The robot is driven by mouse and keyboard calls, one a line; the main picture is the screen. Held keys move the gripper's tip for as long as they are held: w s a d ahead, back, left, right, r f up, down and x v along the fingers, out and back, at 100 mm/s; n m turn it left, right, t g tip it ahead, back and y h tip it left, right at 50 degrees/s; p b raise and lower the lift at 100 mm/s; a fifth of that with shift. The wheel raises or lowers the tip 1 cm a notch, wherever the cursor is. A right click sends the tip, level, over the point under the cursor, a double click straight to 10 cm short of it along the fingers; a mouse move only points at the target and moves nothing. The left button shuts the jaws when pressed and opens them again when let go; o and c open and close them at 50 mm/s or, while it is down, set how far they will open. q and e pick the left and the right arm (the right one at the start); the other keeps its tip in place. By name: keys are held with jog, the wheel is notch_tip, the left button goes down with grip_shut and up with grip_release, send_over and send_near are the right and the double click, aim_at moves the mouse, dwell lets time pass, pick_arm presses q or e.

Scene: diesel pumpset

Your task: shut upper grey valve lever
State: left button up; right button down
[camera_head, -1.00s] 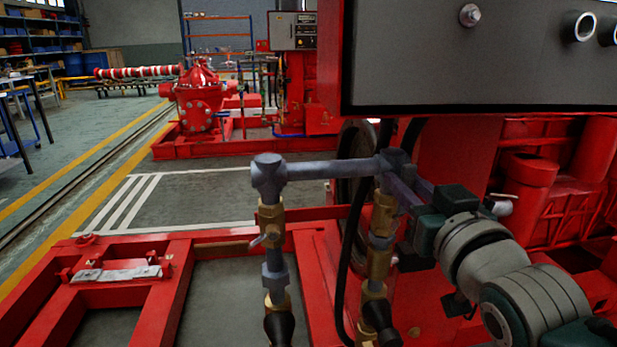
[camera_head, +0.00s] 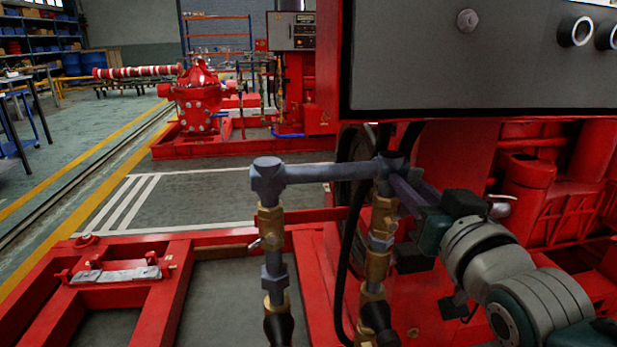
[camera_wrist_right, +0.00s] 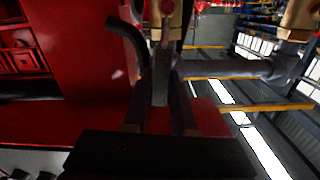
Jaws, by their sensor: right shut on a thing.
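Two upright pipes with brass valve bodies stand in front of the red frame, joined at the top by a grey pipe (camera_head: 330,172). The brass valve on the right pipe (camera_head: 384,214) is beside my right gripper (camera_head: 405,190), which comes in from the right. In the right wrist view my right gripper (camera_wrist_right: 160,112) is shut on a grey lever (camera_wrist_right: 160,78), below a brass valve body (camera_wrist_right: 165,12). In the head view the fingers and pipe junction overlap, so the held lever is hard to see there. My left gripper is out of view.
The left pipe carries another brass valve (camera_head: 271,222) with a small light lever (camera_head: 255,244). A grey panel box (camera_head: 480,60) hangs above my right arm. A black hose (camera_head: 350,250) runs close to the right pipe. Open floor lies to the left.

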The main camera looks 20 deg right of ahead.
jog(key=s+d+f+m+b, duration=0.1)
jog(key=d+f+m+b, duration=0.4)
jog(key=m, duration=1.1)
jog(key=shift+s+d+f, duration=0.3)
jog(key=shift+d+f, duration=0.45)
jog(key=shift+f, duration=0.35)
jog(key=c, duration=0.7)
grip_release()
